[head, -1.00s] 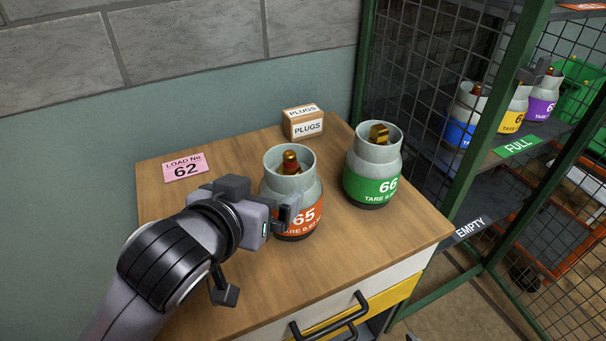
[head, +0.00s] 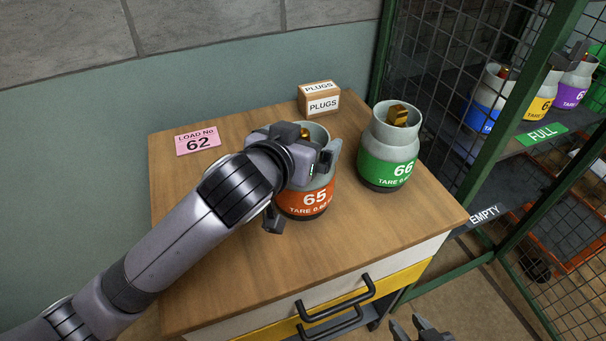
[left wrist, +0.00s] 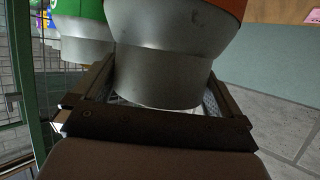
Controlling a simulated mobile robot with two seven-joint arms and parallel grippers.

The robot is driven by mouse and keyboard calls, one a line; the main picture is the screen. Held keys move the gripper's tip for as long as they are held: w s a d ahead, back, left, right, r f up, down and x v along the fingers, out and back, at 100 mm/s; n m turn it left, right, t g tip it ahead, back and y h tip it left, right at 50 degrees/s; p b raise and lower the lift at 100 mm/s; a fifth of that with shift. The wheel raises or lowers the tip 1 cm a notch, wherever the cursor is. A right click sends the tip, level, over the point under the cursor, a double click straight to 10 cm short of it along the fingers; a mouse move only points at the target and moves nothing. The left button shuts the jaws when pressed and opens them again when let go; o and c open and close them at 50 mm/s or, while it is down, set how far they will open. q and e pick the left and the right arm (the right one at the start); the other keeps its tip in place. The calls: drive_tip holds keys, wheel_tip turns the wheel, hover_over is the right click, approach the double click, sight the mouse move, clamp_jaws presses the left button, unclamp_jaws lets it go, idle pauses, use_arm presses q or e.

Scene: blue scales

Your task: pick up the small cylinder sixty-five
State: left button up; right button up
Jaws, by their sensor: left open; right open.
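The small cylinder 65 (head: 315,201) stands upright on the wooden bench top, grey with an orange band. Its collar and brass valve are partly hidden behind my left gripper (head: 302,186). That gripper is open, with one finger at the collar's right and the other low at the cylinder's left. In the left wrist view the grey end of cylinder 65 (left wrist: 165,55) lies between the spread fingers of my left gripper (left wrist: 158,95); I cannot tell whether they touch it. My right gripper (head: 421,330) is open and empty at the bottom edge of the head view.
Cylinder 66 (head: 387,165), with a green band, stands close on the right. A green mesh cage (head: 455,80) with several cylinders stands at the right. The bench's front left is clear.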

use_arm(q)
drive_tip(key=c, duration=1.5)
drive_tip(key=shift+w+r, duration=0.1)
drive_tip(key=shift+c, duration=1.1)
drive_tip(key=shift+r, duration=0.1)
